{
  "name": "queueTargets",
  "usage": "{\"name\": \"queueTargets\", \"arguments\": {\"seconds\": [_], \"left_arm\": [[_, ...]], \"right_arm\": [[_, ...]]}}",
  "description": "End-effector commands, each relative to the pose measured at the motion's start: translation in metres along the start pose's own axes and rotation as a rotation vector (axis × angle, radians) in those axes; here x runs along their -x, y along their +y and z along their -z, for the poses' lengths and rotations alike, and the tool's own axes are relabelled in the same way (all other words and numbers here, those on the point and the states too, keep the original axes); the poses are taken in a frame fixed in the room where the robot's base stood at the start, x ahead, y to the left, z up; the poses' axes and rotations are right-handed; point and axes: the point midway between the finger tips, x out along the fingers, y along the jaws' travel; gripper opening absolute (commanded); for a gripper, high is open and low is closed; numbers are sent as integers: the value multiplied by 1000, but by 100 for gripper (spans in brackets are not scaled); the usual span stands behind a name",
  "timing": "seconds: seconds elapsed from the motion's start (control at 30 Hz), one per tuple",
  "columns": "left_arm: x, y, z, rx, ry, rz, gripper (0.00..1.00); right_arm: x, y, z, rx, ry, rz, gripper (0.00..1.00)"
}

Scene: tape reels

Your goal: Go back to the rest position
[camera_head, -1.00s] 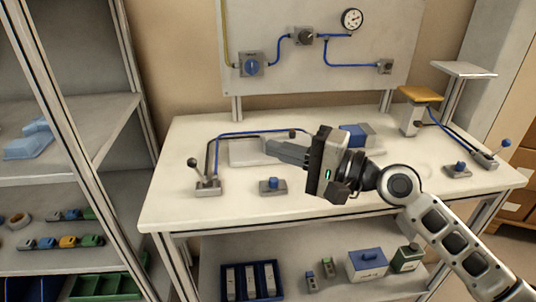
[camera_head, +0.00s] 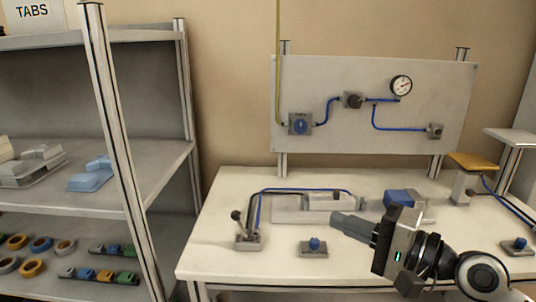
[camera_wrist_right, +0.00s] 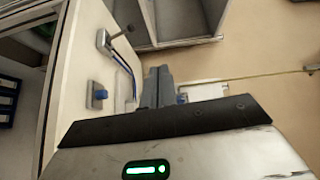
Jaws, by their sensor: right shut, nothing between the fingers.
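My right gripper (camera_head: 352,226) is in the head view, above the front middle of the white workbench (camera_head: 225,230). Its fingers are together and empty, pointing left. In the right wrist view the closed fingers (camera_wrist_right: 158,85) also show with nothing between them. Behind the fingers in the head view is a grey fixture (camera_head: 320,200) with a blue hose. A blue-topped push button (camera_head: 314,246) and a lever switch (camera_head: 246,236) stand left of the gripper. My left gripper is not in view.
A shelf rack stands at the left, with tape reels (camera_head: 40,245) on its lower shelf (camera_head: 95,280). A panel (camera_head: 420,100) with a gauge (camera_head: 401,85) and blue hoses rises behind the bench. A yellow-topped block (camera_head: 472,162) and a blue box (camera_head: 402,197) are on the right.

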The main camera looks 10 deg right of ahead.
Motion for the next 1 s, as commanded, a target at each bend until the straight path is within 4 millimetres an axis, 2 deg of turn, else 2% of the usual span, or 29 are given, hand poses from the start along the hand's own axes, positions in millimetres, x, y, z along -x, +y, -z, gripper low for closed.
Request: {"name": "queueTargets", "arguments": {"seconds": [0.17, 0.2, 0.3, 0.4, 0.43, 0.53, 0.67, 1.0], "left_arm": [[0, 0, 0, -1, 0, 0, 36], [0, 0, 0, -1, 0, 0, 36], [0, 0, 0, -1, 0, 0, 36], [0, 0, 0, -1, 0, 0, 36], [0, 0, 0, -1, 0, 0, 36], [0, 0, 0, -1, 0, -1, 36], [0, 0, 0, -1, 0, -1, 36], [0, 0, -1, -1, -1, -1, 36]], "right_arm": [[4, 110, -19, 274, 114, -198, 0], [9, 139, -28, 367, 132, -265, 0], [27, 203, -57, 605, 135, -439, 0], [47, 252, -90, 827, 89, -598, 0], [53, 263, -100, 887, 69, -638, 0], [70, 289, -127, 1052, -2, -744, 0], [82, 305, -147, 1179, -69, -815, 0], [85, 308, -151, 1220, -90, -833, 0]]}}
